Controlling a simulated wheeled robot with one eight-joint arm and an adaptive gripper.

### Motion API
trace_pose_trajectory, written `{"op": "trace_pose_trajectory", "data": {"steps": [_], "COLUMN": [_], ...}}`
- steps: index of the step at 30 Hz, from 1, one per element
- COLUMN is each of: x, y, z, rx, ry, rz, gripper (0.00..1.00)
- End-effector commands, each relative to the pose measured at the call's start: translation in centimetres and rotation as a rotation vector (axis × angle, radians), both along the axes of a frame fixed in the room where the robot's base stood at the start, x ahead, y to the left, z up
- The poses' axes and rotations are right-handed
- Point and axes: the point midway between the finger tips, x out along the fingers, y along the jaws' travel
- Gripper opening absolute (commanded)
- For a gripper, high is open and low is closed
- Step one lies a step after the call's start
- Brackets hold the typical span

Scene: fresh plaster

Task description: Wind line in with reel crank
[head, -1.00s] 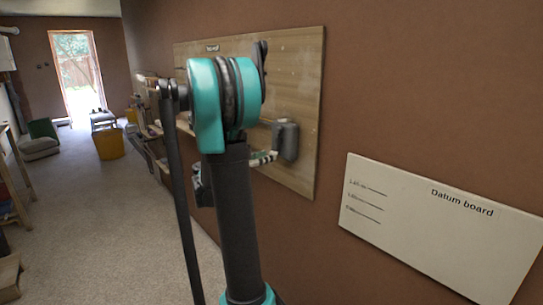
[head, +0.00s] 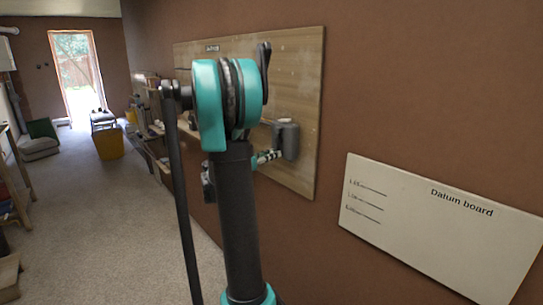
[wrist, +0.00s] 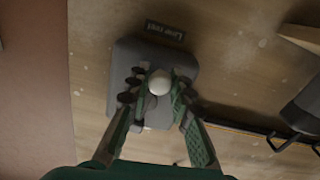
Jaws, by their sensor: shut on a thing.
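The line reel (head: 289,142) is a grey housing on a wooden board on the brown wall. In the wrist view the reel (wrist: 126,62) sits under a small dark label, partly hidden by my fingers. A pale round crank knob (wrist: 159,82) shows in front of the housing. My gripper (wrist: 158,88) has its two green fingers on either side of the knob, shut on it. In the head view my gripper (head: 268,156) reaches the reel's left side, partly hidden by my arm. The crank's arm and the line cannot be made out.
A white datum board (head: 440,222) hangs on the wall to the right. In the wrist view a dark fixture with a bar (wrist: 300,115) is right of the reel. A yellow bin (head: 109,144) stands farther back. The floor at left is mostly clear.

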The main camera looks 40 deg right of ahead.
Motion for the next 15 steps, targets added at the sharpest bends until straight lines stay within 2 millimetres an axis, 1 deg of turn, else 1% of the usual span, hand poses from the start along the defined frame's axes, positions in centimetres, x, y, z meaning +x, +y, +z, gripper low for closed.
{"op": "trace_pose_trajectory", "data": {"steps": [8, 15], "x": [-0.09, -0.63], "y": [0.01, -0.01], "z": [-0.01, -0.03], "rx": [-0.002, -0.010], "ry": [0.020, 0.126], "rz": [0.000, 0.001], "gripper": [0.00, 0.00]}}
